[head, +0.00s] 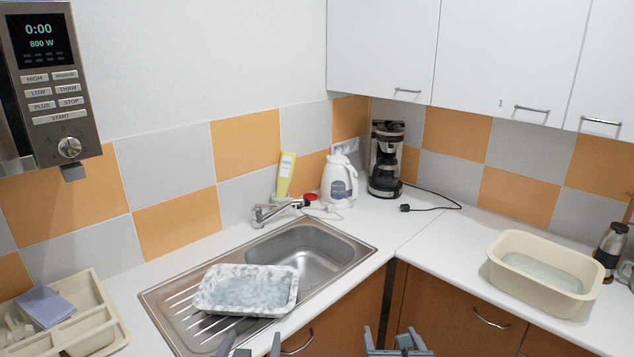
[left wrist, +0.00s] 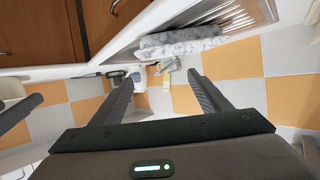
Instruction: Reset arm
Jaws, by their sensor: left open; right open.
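My left gripper (head: 250,345) shows at the bottom edge of the head view, open and empty, in front of the sink's near edge. Its two dark fingers also frame an empty gap in the left wrist view (left wrist: 158,80). My right gripper (head: 397,345) is at the bottom edge further right, open, with nothing seen between its fingers. It is in front of the wooden cabinet doors. Most of both arms is out of the frame.
A grey marbled tray (head: 247,290) lies on the steel sink's drainboard (head: 165,303), near my left gripper. A cream basin (head: 545,275) stands on the right counter. A cutlery organiser (head: 95,325) is at lower left. A kettle (head: 338,182) and coffee maker (head: 386,160) stand in the corner.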

